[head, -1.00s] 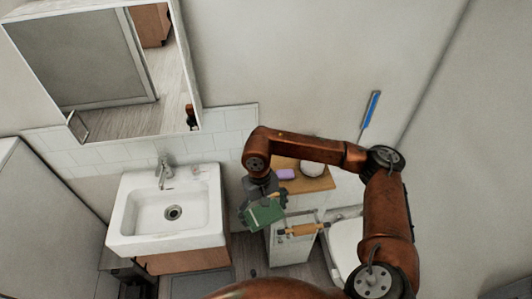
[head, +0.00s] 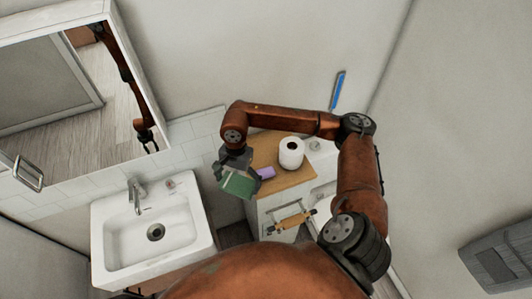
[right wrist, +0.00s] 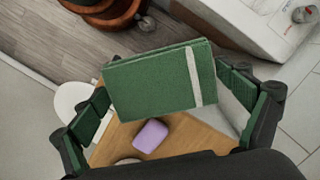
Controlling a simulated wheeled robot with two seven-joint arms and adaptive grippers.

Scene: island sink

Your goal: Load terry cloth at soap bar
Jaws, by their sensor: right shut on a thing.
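The green terry cloth (head: 238,186) is folded into a flat block with a pale stripe, clear in the right wrist view (right wrist: 158,80). My right gripper (head: 234,175) is shut on the cloth, with a finger on each side of it in the right wrist view. The purple soap bar (head: 265,173) lies on the wooden cabinet top, just right of the cloth in the head view. In the right wrist view the soap bar (right wrist: 150,136) shows uncovered below the cloth. My left gripper is not directly in view.
A white toilet roll (head: 291,152) stands on the wooden top (head: 293,180), behind and right of the soap. A white sink (head: 190,240) with a faucet (head: 136,195) is at left. A mirror (head: 120,110) hangs above it. A blue object (head: 337,90) is on the wall.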

